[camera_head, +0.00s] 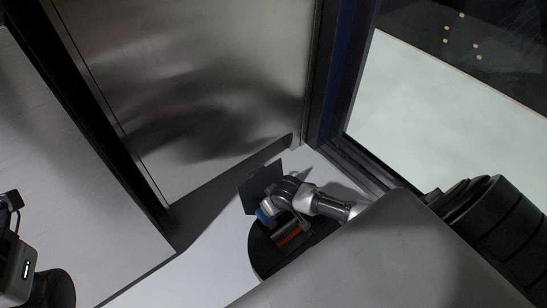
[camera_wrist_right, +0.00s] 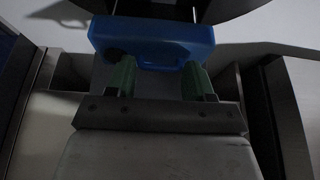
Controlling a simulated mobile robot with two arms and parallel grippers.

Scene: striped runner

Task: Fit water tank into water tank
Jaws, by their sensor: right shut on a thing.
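A blue piece with rounded corners and a dark opening, apparently the water tank (camera_wrist_right: 180,32), shows at the top of the right wrist view. The green finger pads of my right gripper (camera_wrist_right: 160,80) are closed at its near edge. In the head view the blue piece (camera_head: 264,215) is small and partly hidden by the dark and silver wrist of my right arm. It is low, above or beside a dark round shape (camera_head: 261,262) with an orange strip. I cannot tell whether the blue piece touches it, and no second tank is clearly seen. My left gripper's fingers are not seen.
A brushed metal panel (camera_head: 200,90) stands behind, with a dark upright frame (camera_head: 328,70) to its right. A flat dark plate (camera_head: 262,187) is close behind the blue piece. Pale floor (camera_head: 200,262) is open to the left of the round shape.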

